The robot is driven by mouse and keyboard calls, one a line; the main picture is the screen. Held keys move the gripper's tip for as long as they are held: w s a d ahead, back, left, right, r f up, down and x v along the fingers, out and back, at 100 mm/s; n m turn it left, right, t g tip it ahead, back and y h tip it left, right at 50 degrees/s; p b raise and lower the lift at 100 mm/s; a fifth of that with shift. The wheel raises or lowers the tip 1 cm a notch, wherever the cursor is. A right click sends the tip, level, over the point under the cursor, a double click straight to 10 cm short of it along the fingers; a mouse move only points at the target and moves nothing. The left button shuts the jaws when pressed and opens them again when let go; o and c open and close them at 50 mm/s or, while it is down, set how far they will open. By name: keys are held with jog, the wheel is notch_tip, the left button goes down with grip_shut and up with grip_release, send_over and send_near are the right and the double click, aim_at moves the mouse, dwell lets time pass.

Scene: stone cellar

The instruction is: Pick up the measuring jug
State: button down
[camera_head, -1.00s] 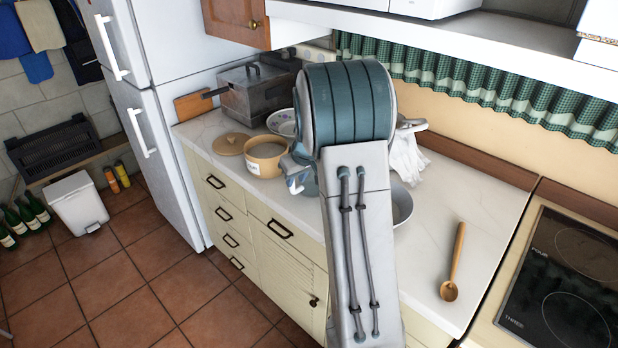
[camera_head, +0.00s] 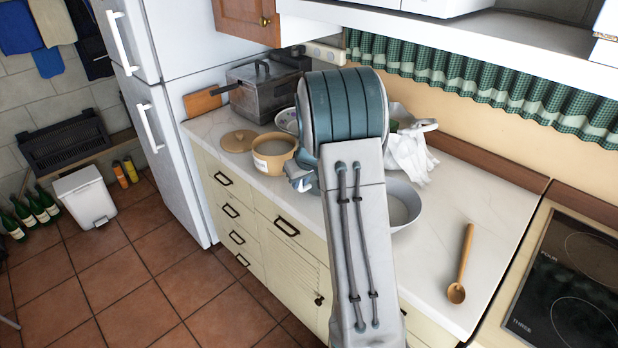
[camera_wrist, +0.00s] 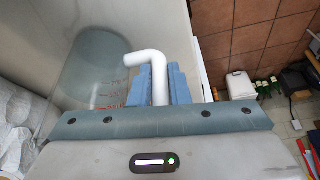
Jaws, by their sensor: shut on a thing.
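The measuring jug (camera_wrist: 92,72) shows in the wrist view as a clear, greyish vessel with red markings and a white handle (camera_wrist: 157,72). My gripper (camera_wrist: 155,85) has its blue fingers closed on that handle, with the jug body to their left. In the head view my arm hides most of the jug and the gripper. I cannot tell whether the jug's base touches the counter (camera_head: 440,215).
A tan pot (camera_head: 275,152), its lid (camera_head: 239,141) and a grey metal pan (camera_head: 262,95) stand left of my arm. A bowl (camera_head: 404,207) and a white cloth (camera_head: 412,158) are close on its right. A wooden spoon (camera_head: 463,262) lies near the hob (camera_head: 565,285).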

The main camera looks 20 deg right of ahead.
jog(key=shift+w+r, duration=0.1)
jog(key=shift+r, duration=0.4)
jog(key=s+d+r+b, duration=0.3)
jog(key=s+d+r, duration=0.2)
jog(key=d+r, duration=0.5)
jog(key=shift+d+b, duration=0.3)
jog(key=shift+b, duration=0.05)
jog(key=c, duration=2.1)
grip_release()
jog(key=shift+r, duration=0.1)
grip_shut()
